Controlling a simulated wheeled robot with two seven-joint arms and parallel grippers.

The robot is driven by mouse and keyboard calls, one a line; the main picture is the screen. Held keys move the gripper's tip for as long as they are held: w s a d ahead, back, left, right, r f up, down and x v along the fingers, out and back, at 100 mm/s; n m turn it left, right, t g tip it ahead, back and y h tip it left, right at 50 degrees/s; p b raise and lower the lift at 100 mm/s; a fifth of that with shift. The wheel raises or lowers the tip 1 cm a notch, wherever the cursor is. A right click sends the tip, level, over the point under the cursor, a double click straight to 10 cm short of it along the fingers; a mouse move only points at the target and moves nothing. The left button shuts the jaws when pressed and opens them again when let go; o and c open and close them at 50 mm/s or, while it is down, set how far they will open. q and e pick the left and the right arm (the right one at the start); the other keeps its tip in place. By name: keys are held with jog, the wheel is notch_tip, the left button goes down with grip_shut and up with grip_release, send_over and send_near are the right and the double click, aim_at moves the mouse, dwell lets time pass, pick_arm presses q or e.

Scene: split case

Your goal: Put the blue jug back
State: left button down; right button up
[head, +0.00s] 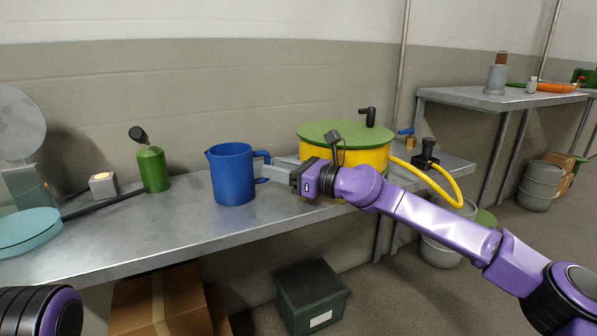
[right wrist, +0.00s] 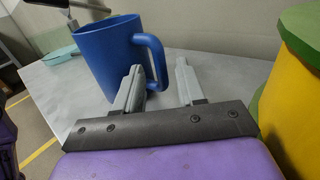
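The blue jug (head: 232,176) stands upright on the metal bench, its handle toward the right. It also shows in the right wrist view (right wrist: 106,58). My right gripper (head: 268,172) reaches in from the right at the handle's height. In the right wrist view its two grey fingers (right wrist: 160,72) are apart, with the jug's handle (right wrist: 157,58) between them; the left finger lies at the handle's opening. I cannot tell whether either finger touches the handle. My left gripper is out of view; only a part of my left arm shows at the lower left.
A yellow drum with a green lid (head: 345,134) stands right of the jug, close behind my right gripper. A green bottle (head: 153,169) and a small grey box with a lit top (head: 103,185) stand to the left. Bare bench lies in front of the jug.

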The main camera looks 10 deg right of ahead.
jog(key=v, duration=0.9)
jog(key=shift+s+d, duration=0.2)
jog(key=shift+d, duration=0.2)
jog(key=shift+s+d, duration=0.3)
jog(key=shift+d, duration=0.05)
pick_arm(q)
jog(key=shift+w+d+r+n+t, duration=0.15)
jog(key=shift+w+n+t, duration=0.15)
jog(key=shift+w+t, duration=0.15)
